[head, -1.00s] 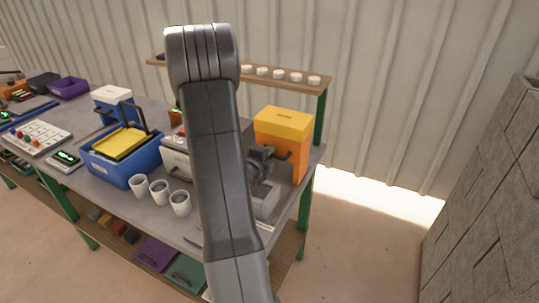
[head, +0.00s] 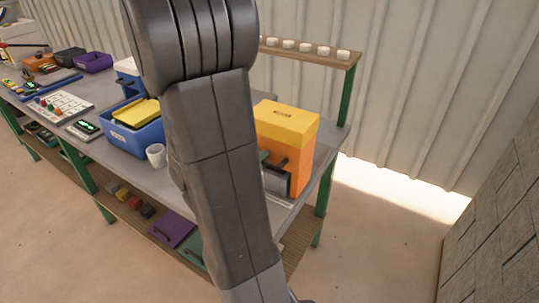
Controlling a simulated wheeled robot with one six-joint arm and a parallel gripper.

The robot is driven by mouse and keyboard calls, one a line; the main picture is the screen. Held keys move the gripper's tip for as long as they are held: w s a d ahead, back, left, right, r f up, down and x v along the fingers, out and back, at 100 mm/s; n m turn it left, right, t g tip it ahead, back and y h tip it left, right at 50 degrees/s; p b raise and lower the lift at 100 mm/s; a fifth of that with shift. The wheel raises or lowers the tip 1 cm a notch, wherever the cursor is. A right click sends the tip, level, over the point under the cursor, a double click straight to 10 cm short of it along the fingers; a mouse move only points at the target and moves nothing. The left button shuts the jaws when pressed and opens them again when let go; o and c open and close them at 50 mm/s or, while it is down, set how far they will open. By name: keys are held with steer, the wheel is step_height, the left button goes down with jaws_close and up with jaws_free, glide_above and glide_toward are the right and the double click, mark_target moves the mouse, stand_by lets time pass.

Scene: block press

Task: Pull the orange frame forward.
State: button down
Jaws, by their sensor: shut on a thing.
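The orange frame (head: 296,170), a tall orange housing with a yellow top (head: 288,121), stands upright near the right end of the workbench. A dark handle shows low on its front side. My gripper (head: 275,168) is at that handle, shut on the orange frame. My own arm hides most of the gripper and the frame's left side, so the exact grip on the handle is not clear.
A blue bin (head: 137,133) with a yellow lid stands left of my arm on the workbench (head: 92,123), with a white cup (head: 156,155) beside it. A shelf (head: 335,61) with several white cups runs behind. A grey block wall (head: 500,225) stands at the right.

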steer(key=shift+s+a+f, duration=0.1)
steer(key=shift+s+a, duration=0.05)
steer(key=shift+s, duration=0.2)
steer(key=c, duration=1.8)
jaws_free()
steer(key=shift+s+a, duration=0.1)
steer(key=shift+a, duration=0.05)
steer(key=v, duration=1.4)
steer(key=shift+b, duration=0.4)
steer(key=shift+p+x, duration=0.35)
steer(key=shift+x, duration=6.65)
